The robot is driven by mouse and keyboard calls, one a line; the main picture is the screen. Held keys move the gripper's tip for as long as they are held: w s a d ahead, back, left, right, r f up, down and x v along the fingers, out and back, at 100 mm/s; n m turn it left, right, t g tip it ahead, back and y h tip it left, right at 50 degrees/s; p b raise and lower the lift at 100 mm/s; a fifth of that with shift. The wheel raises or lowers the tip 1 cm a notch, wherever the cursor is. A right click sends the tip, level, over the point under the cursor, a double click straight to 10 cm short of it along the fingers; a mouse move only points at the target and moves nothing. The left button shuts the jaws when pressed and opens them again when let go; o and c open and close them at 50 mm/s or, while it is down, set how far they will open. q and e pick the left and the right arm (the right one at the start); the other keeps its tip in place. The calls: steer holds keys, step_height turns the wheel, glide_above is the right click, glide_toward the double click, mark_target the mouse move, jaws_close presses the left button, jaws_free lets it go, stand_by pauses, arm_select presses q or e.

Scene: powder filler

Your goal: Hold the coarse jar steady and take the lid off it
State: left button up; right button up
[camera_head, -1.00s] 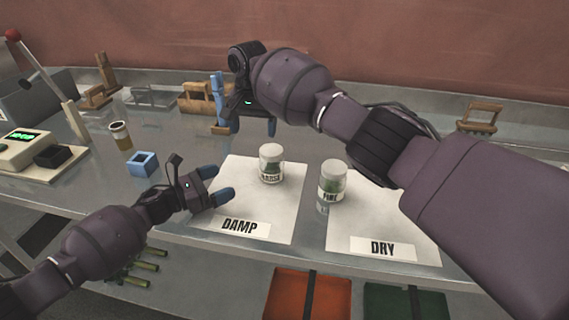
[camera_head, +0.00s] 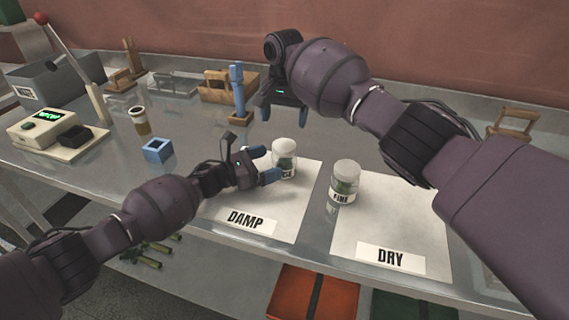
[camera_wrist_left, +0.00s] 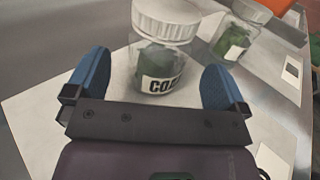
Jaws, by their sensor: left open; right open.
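The coarse jar (camera_head: 284,161) is a clear jar with green contents and a white lid (camera_head: 284,146). It stands upright on the white sheet marked DAMP (camera_head: 215,208). My left gripper (camera_head: 264,163) is low beside the jar, open. In the left wrist view the coarse jar (camera_wrist_left: 163,65) stands between and just beyond the open blue fingers, its label partly visible, its lid on. I cannot tell whether a finger touches it. My right gripper (camera_head: 285,112) is open and empty, above the table behind the jar, pointing down.
The fine jar (camera_head: 345,181), also white-lidded, stands on the white sheet marked DRY (camera_head: 390,225) to the right. A blue block with a square hole (camera_head: 158,151), a brown-and-white cup (camera_head: 139,122) and a scale (camera_head: 48,126) are at left. A blue upright tool (camera_head: 237,90) stands behind.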

mark_target(283, 157)
arm_select(q)
steer(key=shift+x, duration=2.5)
steer(key=c, duration=1.7)
arm_select(e)
steer(key=shift+s+a, duration=0.1)
steer(key=m, duration=1.7)
steer(key=shift+m, duration=0.4)
steer(key=shift+f, duration=4)
